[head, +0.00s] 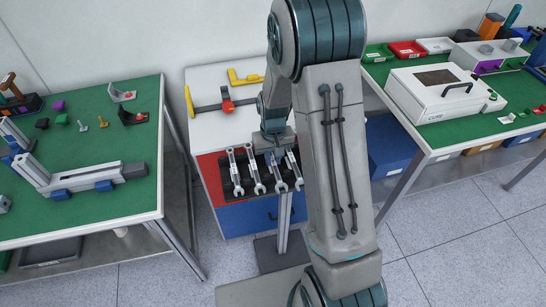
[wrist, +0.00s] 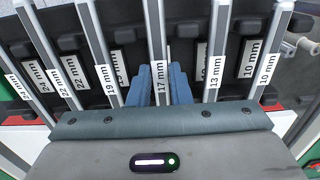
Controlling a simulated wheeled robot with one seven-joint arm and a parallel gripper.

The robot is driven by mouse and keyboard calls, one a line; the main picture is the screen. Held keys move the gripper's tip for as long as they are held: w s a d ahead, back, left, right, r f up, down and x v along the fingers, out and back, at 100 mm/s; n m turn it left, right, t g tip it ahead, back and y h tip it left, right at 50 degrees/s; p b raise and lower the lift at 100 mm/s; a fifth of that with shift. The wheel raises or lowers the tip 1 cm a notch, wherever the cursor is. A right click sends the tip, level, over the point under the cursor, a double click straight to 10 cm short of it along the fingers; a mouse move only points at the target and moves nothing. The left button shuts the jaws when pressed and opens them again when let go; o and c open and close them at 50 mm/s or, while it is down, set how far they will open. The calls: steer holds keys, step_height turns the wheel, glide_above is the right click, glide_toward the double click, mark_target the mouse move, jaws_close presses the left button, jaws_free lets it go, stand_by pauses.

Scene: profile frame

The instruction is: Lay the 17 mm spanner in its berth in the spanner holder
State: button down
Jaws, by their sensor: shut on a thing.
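The 17 mm spanner (wrist: 160,82) stands upright in the middle of the wrist view, between the two blue fingers of my gripper (wrist: 161,75). My gripper is shut on its shaft. The dark spanner holder (wrist: 128,38) is behind it, and the held spanner lines up with the stretch between the berths beside the 19 mm and 13 mm spanners. The berth label behind the held spanner is hidden. Whether the spanner touches the holder I cannot tell. In the head view my gripper (head: 272,152) is at the holder (head: 212,172) on the cabinet's front.
The 19 mm spanner (wrist: 104,60) stands close on the left and the 13 mm spanner (wrist: 215,65) close on the right. More spanners stand further out, including the 10 mm spanner (wrist: 267,70). Green-topped benches (head: 135,185) flank the cabinet, whose white top (head: 215,125) holds yellow-ended tools.

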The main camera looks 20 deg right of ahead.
mark_target(273, 162)
steer(key=shift+r, duration=0.35)
stand_by(0.3)
steer(key=shift+f+b, duration=0.4)
steer(key=shift+b, duration=0.1)
stand_by(1.8)
steer(key=c, duration=1.3)
jaws_free()
steer(key=shift+o, duration=0.2)
steer(key=shift+r, duration=0.2)
step_height(273, 162, up, 14)
steer(key=shift+f, duration=0.2)
